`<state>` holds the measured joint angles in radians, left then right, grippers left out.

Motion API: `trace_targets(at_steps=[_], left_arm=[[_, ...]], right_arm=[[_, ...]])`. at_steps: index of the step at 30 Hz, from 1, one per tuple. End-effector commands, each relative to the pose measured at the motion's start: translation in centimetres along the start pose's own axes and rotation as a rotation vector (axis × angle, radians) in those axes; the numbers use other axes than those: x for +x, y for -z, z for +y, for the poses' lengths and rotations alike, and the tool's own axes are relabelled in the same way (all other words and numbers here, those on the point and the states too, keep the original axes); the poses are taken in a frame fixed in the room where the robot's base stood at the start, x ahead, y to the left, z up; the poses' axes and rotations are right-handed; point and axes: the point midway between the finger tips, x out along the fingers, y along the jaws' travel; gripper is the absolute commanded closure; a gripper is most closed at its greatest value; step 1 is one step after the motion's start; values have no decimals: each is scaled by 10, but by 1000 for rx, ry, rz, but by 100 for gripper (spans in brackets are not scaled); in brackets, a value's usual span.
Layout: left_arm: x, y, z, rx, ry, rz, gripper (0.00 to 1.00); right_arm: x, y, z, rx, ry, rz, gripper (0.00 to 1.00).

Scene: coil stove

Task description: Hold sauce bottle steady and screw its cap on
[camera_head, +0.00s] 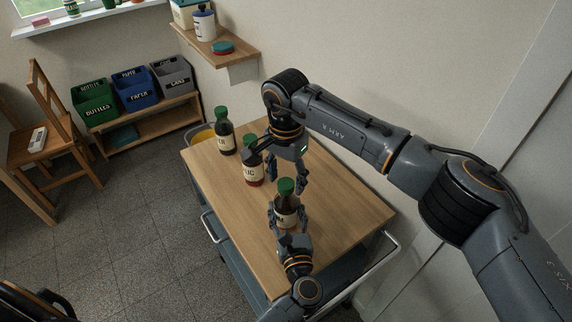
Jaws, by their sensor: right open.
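A dark sauce bottle (286,219) with a pale label stands upright near the middle of the wooden cart top. A green cap (286,186) sits at its top; I cannot tell how tightly it is seated. My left gripper (287,211) comes in from the near side, with its fingers against both sides of the bottle's body. My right gripper (286,184) points down from above, its open fingers on either side of the cap. Two similar green-capped bottles stand farther back: one upright (225,145), and one (253,172) partly hidden behind my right gripper.
The cart top (345,208) is clear to the right. A wall shelf (228,48) and a low rack with green (95,103), blue (137,92) and grey (172,76) bins stand behind. A wooden chair (48,150) is at left.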

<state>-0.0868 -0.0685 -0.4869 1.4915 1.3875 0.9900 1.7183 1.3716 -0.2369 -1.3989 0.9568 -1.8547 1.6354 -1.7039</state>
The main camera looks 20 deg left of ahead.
Motion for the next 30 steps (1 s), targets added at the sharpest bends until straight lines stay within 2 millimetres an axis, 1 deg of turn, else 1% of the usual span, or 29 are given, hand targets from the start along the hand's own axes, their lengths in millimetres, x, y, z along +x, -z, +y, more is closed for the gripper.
trace_targets(at_steps=[1, 4, 12, 17, 18, 20, 21, 26, 29, 30], left_arm=[[0, -1, 0, 0, 0, -1, 100], [0, -1, 0, 0, 0, -1, 100], [0, 0, 0, 0, 0, -1, 100], [0, 0, 0, 0, 0, -1, 100], [0, 0, 0, 0, 0, -1, 100], [0, 0, 0, 0, 0, -1, 100], [0, 0, 0, 0, 0, -1, 100], [0, 0, 0, 0, 0, -1, 100], [0, 0, 0, 0, 0, -1, 100], [0, 0, 0, 0, 0, -1, 100]], right_arm=[[4, 0, 0, 0, 0, -1, 44], [8, 0, 0, 0, 0, 0, 44], [8, 0, 0, 0, 0, 0, 44], [8, 0, 0, 0, 0, 0, 76], [8, 0, 0, 0, 0, 0, 84], [8, 0, 0, 0, 0, 0, 96], [8, 0, 0, 0, 0, 0, 100], [8, 0, 0, 35, 0, 0, 100], [8, 0, 0, 156, 0, 1, 100], [8, 0, 0, 229, 0, 1, 100]])
